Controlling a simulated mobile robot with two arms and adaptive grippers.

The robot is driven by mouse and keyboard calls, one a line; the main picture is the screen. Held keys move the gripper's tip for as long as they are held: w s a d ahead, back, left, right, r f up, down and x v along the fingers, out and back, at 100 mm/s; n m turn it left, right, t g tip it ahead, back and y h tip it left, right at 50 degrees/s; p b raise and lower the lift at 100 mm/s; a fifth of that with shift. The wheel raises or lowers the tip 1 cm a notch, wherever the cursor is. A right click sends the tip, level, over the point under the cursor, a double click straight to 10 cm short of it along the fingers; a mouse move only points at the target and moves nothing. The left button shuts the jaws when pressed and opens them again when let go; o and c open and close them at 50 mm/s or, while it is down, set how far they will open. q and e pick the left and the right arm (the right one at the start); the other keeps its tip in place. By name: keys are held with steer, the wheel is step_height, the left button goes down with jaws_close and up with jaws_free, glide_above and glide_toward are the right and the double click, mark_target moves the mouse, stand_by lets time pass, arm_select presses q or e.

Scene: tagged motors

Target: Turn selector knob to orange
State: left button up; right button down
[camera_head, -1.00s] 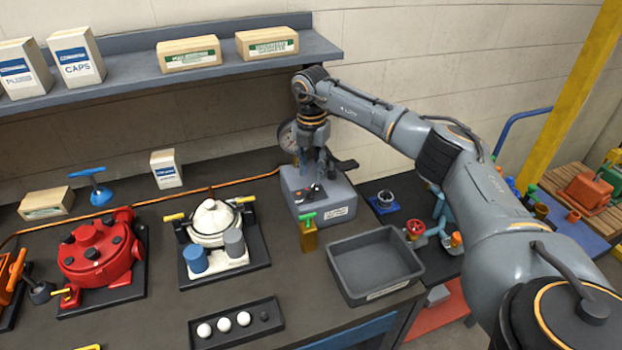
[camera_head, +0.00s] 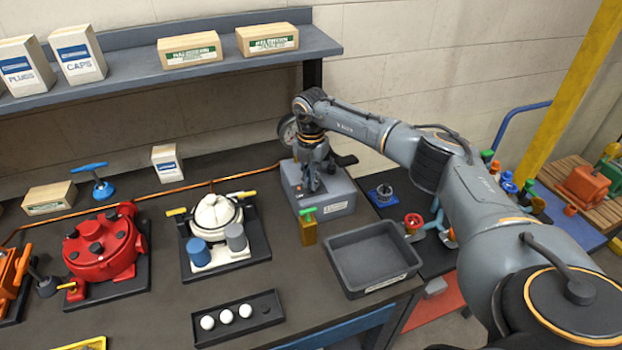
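A grey box-shaped unit (camera_head: 333,196) with a white label on its front stands at the back of the bench, beside a round gauge. My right gripper (camera_head: 313,188) points down at the top of this unit, its fingers close together. The selector knob cannot be made out; the gripper covers that part of the unit's top. Whether the fingers are shut on something is too small to tell. My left gripper does not show in the view.
A grey empty bin (camera_head: 372,258) and a brass block with a green handle (camera_head: 308,227) stand in front of the unit. A white motor (camera_head: 214,215) and a red motor (camera_head: 103,249) sit to the left. A tray (camera_head: 238,318) holds small balls. A shelf (camera_head: 130,82) with boxes is above.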

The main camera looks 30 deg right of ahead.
stand_by(0.3)
steer(key=n+b, duration=0.2)
steer(key=n, duration=0.2)
steer(key=shift+w+f+b, duration=0.1)
steer(key=shift+b, duration=0.2)
steer(key=n+b, duration=0.2)
steer(key=n, duration=0.4)
steer(key=shift+b, duration=0.35)
steer(key=n+b, duration=0.1)
steer(key=n, duration=0.3)
steer(key=shift+a, duration=0.1)
steer(key=shift+r+n+b, duration=0.2)
steer(key=shift+n+b, duration=0.3)
steer(key=shift+n, duration=1.3)
steer(key=c, duration=1.4)
jaws_free()
steer(key=shift+a, duration=0.1)
